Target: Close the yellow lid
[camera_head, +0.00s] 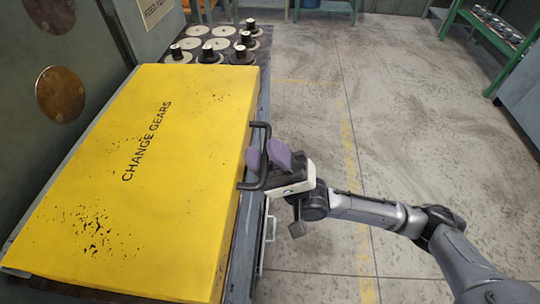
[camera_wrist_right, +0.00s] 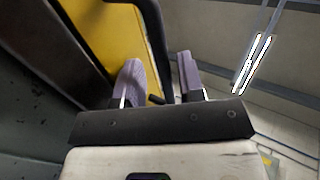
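The yellow lid (camera_head: 165,170), marked CHANGE GEARS, lies roughly flat over the bench on the left of the head view; whether it is fully down I cannot tell. Its black handle (camera_head: 263,134) sticks out from the right edge. My right gripper (camera_head: 267,155) is at this handle, with one purple finger on each side of the bar. The right wrist view shows the handle (camera_wrist_right: 154,35) passing between the two spread fingers (camera_wrist_right: 159,77), with gaps visible, and part of the yellow lid (camera_wrist_right: 108,35). My left gripper is out of view.
Several round gears (camera_head: 213,45) sit on the bench top beyond the lid. A grey machine wall (camera_head: 100,35) stands at the left. A pale bar handle (camera_head: 268,235) is on the bench's side below. Open floor (camera_head: 410,120) lies to the right.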

